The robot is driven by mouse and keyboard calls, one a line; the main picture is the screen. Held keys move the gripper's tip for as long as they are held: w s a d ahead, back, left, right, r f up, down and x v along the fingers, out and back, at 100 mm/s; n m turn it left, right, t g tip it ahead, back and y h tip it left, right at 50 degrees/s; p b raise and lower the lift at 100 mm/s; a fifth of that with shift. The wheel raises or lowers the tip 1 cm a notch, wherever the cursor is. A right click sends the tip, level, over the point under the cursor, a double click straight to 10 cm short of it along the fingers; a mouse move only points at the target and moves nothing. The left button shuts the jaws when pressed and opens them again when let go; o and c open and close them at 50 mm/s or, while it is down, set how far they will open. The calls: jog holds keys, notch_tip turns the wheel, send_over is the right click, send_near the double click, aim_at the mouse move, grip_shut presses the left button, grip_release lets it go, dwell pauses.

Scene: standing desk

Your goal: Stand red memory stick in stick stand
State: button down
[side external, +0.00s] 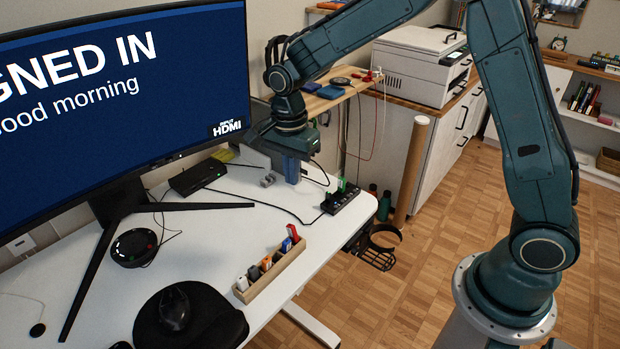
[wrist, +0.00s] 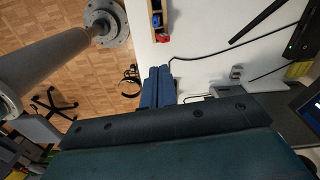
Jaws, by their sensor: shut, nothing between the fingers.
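The stick stand (side external: 272,274) is a long wooden holder near the desk's right edge, with several sticks upright in it. The red memory stick (side external: 293,232) is at its far end, beside a blue stick (side external: 286,245); it looks slightly tilted, and how deep it sits is hard to tell. The stand's end (wrist: 162,38) shows at the top of the wrist view, with red and blue on it. My gripper (side external: 291,171) is above the desk's far end, beyond the stand and apart from it. Its blue fingers (wrist: 157,87) are together in the wrist view, with nothing between them.
A black hub (side external: 341,198) with a green upright piece stands at the desk's right corner, close to my gripper. A small grey object (side external: 267,181) and a black box (side external: 198,177) are left of it. Cables cross the desk. The monitor (side external: 120,85) stands at left.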

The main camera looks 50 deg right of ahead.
jog(key=shift+r, duration=1.6)
jog(key=shift+f, duration=0.1)
send_over(294, 227)
notch_tip(294, 227, down, 10)
jog(key=shift+f, duration=2.95)
jog(key=shift+f, duration=0.45)
jog(key=shift+r, duration=0.15)
jog(key=shift+r, duration=1.4)
jog(key=shift+r, duration=0.1)
